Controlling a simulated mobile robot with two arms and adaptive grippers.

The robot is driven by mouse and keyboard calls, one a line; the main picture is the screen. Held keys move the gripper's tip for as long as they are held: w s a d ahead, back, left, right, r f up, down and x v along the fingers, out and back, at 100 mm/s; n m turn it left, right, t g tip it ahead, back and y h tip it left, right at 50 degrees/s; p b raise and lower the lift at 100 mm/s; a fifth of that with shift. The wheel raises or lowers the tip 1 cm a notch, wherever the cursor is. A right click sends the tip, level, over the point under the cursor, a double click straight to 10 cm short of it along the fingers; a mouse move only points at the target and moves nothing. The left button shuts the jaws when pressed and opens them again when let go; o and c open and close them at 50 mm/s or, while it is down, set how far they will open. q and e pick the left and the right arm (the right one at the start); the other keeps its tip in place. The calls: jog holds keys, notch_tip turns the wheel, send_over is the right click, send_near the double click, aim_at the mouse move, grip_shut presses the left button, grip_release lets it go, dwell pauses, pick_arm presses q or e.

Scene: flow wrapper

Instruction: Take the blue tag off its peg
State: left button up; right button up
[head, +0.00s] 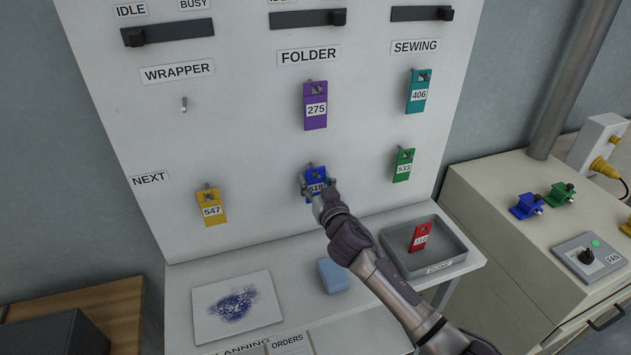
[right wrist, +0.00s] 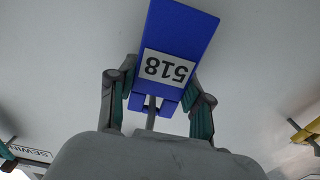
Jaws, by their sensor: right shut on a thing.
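The blue tag (head: 312,173), numbered 518, hangs on its peg in the lower row of the white board, under the FOLDER column. My right gripper (head: 318,186) is at the tag, with its fingers on either side of it. In the right wrist view the blue tag (right wrist: 180,45) shows upside down between the two fingers of the right gripper (right wrist: 158,95), which are shut on it. A grey peg shows at the tag's notched end. My left gripper is not in view.
Purple 275 (head: 315,110), teal 406 (head: 418,95), green 533 (head: 403,167) and yellow 547 (head: 211,207) tags hang nearby. The WRAPPER peg (head: 184,104) is bare. A grey tray (head: 455,262) on the shelf holds a red tag (head: 420,237). A light blue block (head: 333,275) lies beside it.

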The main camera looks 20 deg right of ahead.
aim_at(316, 180)
jog(key=shift+r+p, duration=0.35)
jog(key=shift+r, duration=0.15)
jog(key=shift+s, duration=0.15)
dwell(0.3)
jog(key=shift+s+p, duration=0.55)
jog(key=shift+s, duration=1.45)
jog(key=shift+s+d+p, duration=0.15)
jog(key=shift+s+p, duration=0.2)
jog(key=shift+s, duration=2)
